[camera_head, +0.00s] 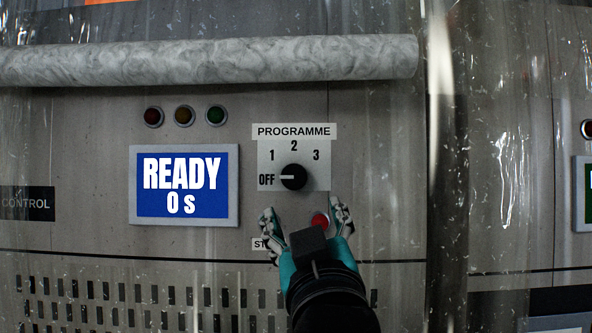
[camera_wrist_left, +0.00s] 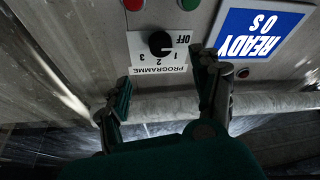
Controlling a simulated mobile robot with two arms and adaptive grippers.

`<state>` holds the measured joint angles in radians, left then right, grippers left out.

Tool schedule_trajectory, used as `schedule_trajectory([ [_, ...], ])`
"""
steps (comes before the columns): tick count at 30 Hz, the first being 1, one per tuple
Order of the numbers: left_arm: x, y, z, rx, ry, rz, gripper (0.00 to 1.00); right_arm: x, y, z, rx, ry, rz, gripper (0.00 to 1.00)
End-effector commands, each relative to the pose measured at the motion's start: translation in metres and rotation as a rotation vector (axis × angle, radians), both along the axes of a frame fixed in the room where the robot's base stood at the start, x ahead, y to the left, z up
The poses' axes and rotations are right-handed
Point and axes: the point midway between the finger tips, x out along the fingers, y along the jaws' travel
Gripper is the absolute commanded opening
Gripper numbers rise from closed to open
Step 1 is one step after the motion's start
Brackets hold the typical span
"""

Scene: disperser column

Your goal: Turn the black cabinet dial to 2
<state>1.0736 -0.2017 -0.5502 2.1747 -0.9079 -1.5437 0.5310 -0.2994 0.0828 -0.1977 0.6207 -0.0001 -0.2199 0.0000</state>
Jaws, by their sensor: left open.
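The black dial (camera_head: 293,177) sits on a white plate (camera_head: 322,178) labelled PROGRAMME, with the marks OFF, 1, 2 and 3. Its white pointer line points left at OFF. The dial also shows upside down in the left wrist view (camera_wrist_left: 160,43). My left gripper (camera_head: 307,212) is open, with its fingers spread just below the dial plate in the head view. In the left wrist view its fingertips (camera_wrist_left: 157,72) stand on either side of the plate's lower part, with nothing between them. I cannot tell the gap to the panel. My right gripper is not in view.
A red button (camera_head: 319,219) shows between the left gripper's fingers, its label partly hidden. A blue screen (camera_head: 184,186) reads READY 0 s. Three lamps (camera_head: 184,116) sit above it. A grey roll-like bar (camera_head: 210,60) crosses above. Clear plastic strips (camera_head: 445,180) hang at the right.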

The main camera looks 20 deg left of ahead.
Motion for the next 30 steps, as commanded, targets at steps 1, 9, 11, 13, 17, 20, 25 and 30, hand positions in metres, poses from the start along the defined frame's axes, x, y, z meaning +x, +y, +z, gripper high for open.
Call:
schedule_trajectory([
  [1, 0.01, 0.006, 0.01, 0.002, 0.004, 0.006, 0.65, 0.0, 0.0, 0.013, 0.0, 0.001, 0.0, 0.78],
  [9, 0.062, 0.028, 0.031, 0.002, 0.006, 0.006, 0.65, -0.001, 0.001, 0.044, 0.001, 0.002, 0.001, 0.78],
  [11, 0.072, 0.032, 0.035, 0.003, 0.005, 0.005, 0.65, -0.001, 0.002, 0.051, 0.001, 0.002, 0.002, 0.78],
  [13, 0.082, 0.036, 0.039, 0.002, 0.004, 0.004, 0.65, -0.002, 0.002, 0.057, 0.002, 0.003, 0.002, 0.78],
  [17, 0.098, 0.042, 0.044, 0.002, 0.004, 0.003, 0.65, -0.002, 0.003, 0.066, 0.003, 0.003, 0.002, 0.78],
  [20, 0.104, 0.045, 0.046, 0.001, 0.003, 0.001, 0.65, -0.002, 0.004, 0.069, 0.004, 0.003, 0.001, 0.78],
  [25, 0.108, 0.047, 0.045, -0.001, 0.002, -0.001, 0.65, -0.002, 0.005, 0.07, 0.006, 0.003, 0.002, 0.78],
  [30, 0.108, 0.047, 0.045, -0.001, 0.002, -0.001, 0.65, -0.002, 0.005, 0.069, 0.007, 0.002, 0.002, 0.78],
])
